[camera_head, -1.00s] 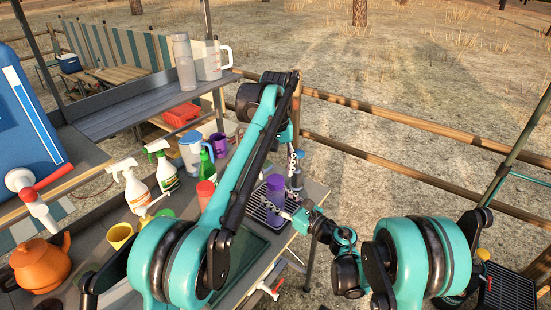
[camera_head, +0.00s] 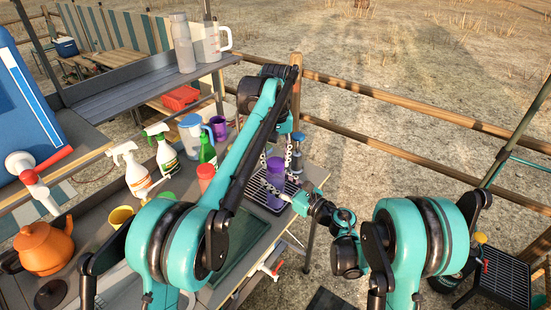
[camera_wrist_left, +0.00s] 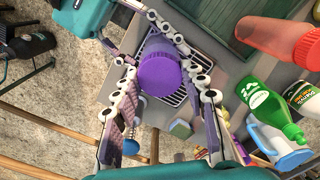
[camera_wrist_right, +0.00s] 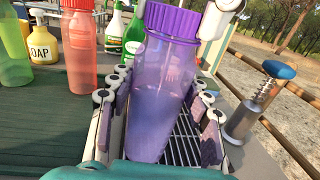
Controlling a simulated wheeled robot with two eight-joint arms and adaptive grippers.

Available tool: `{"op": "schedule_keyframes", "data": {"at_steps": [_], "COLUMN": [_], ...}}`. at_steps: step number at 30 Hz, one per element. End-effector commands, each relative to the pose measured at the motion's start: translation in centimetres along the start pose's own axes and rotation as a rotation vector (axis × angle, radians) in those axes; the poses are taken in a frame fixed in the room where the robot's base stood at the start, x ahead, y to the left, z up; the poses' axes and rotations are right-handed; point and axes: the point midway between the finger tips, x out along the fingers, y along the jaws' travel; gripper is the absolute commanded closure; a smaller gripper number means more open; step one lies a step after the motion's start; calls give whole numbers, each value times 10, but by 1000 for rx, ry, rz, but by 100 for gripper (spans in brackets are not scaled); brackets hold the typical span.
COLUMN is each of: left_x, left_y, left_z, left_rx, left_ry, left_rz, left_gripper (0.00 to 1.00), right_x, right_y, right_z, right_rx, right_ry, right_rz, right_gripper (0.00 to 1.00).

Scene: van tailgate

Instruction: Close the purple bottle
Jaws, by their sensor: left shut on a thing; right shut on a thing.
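The purple bottle (camera_head: 276,174) stands upright on a dark drying rack at the counter's right end. Its translucent body (camera_wrist_right: 160,95) and ridged purple lid (camera_wrist_right: 174,20) show in the right wrist view. The lid sits on the bottle's top; I cannot tell how tight it is. My right gripper (camera_wrist_right: 155,115) is shut around the body from the side. My left gripper (camera_wrist_left: 160,80) comes from above, its fingers on either side of the lid (camera_wrist_left: 160,72), shut on it. One left fingertip shows beside the lid in the right wrist view.
A red bottle (camera_head: 206,176), a green bottle (camera_head: 208,150), spray bottles (camera_head: 132,172) and a purple mug (camera_head: 218,127) stand left of the rack (camera_wrist_right: 185,140). A blue-topped spring-like device (camera_wrist_right: 262,100) stands close on its right. A dark green tray (camera_head: 238,245) lies in front.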

Motion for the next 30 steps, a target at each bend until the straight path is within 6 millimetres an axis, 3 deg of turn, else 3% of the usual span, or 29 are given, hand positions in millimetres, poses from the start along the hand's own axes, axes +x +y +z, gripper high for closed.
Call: {"op": "schedule_keyframes", "data": {"at_steps": [2, 3, 6, 17, 30], "left_x": [0, 0, 0, -5, -66], "left_y": [0, 0, 0, 0, 0], "left_z": [0, 0, 0, 0, -1], "left_rx": [0, 0, -1, -1, -1], "left_ry": [0, 0, 0, 0, 0], "left_rz": [0, 0, 0, 0, 0], "left_gripper": [92, 55, 34, 34, 34], "right_x": [0, 0, 0, 0, 0], "right_y": [0, 0, 0, 0, 0], "right_z": [0, 0, 0, 0, 0], "right_rx": [0, 0, 0, 0, 0], "right_ry": [0, 0, 0, 0, 0], "right_rz": [0, 0, 0, 0, 0], "right_gripper": [100, 100, 100, 100, 100]}}
